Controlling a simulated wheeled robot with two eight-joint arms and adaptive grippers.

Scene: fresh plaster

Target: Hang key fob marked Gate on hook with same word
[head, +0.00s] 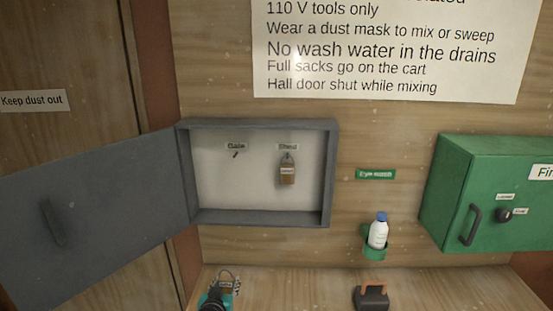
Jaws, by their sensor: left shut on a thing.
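A grey key cabinet (328,175) hangs on the wood wall with its door (95,215) swung open to the left. Inside, a small dark hook (235,154) sits under a label that reads Gate (236,146), and it is bare. Under the other label, which seems to read Shed (287,147), a brown fob (287,174) hangs. My left gripper (217,298) is at the bottom edge, below the cabinet, shut on a small fob (227,286) with a wire ring above it. The word on this fob is too small to read. My right gripper is out of view.
A wooden surface (300,290) runs along the bottom. On it stands a dark block with an orange handle (372,296). A white bottle (378,233) sits in a green holder right of the cabinet. A green box (490,190) is at the far right.

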